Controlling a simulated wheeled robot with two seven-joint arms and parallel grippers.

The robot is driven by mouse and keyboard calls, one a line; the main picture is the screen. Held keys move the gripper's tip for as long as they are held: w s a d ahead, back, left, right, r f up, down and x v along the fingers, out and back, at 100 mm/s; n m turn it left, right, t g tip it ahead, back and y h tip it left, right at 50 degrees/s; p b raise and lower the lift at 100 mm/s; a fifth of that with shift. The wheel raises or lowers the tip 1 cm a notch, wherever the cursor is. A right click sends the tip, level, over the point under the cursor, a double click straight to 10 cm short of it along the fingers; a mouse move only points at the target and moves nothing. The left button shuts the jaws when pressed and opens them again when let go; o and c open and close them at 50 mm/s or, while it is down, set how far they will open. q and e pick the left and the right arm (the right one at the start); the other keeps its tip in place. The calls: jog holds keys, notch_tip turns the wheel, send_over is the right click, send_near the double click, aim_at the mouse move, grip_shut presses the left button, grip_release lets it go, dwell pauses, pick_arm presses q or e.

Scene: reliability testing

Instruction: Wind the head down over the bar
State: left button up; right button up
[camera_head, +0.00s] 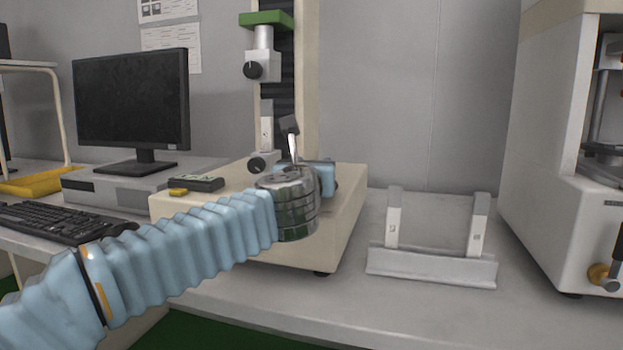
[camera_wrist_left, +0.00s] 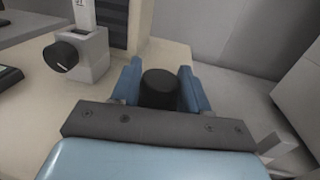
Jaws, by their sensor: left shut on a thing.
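The head is a green block (camera_head: 267,19) on the column with a grey upper clamp (camera_head: 267,66) and black knob hanging under it. A pale bar (camera_head: 266,133) stands upright in the lower clamp (camera_wrist_left: 92,50), below the upper clamp with a gap between them. My left gripper (camera_wrist_left: 160,90) is shut around a black round knob (camera_wrist_left: 160,82) on the machine's base, at the right of the column; one blue finger shows on each side of it. In the head view the left gripper (camera_head: 325,178) is partly hidden by my wrist. My right gripper is not in view.
A grey rack (camera_head: 432,266) with two pale bars stands right of the machine base (camera_head: 345,215). A larger machine (camera_head: 560,215) is at the far right. A monitor (camera_head: 132,100), a keyboard (camera_head: 70,222) and a small control box (camera_head: 197,183) are on the left.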

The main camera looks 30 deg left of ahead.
pick_arm(q)
jog(key=n+g+y, duration=0.1)
jog(key=y, duration=0.1)
jog(key=n+g+y, duration=0.1)
jog(key=shift+w+d+f+n+y+b, duration=0.1)
jog(key=shift+d+n+y+b, duration=0.05)
jog(key=shift+n+y+b, duration=0.25)
jog(key=n+g+y, duration=0.2)
jog(key=g+y, duration=0.1)
jog(key=shift+n, duration=0.4)
jog(key=n+g+y, duration=0.3)
jog(key=g, duration=0.1)
jog(key=shift+g, duration=0.3)
jog(key=shift+n+g+y+p, duration=0.6)
jog(key=shift+n+g, duration=1)
jog(key=shift+g, duration=0.5)
jog(key=shift+r+g, duration=0.2)
jog(key=shift+g, duration=0.1)
jog(key=o, duration=0.9)
jog(key=shift+o, duration=0.2)
jog(key=shift+f, duration=0.1)
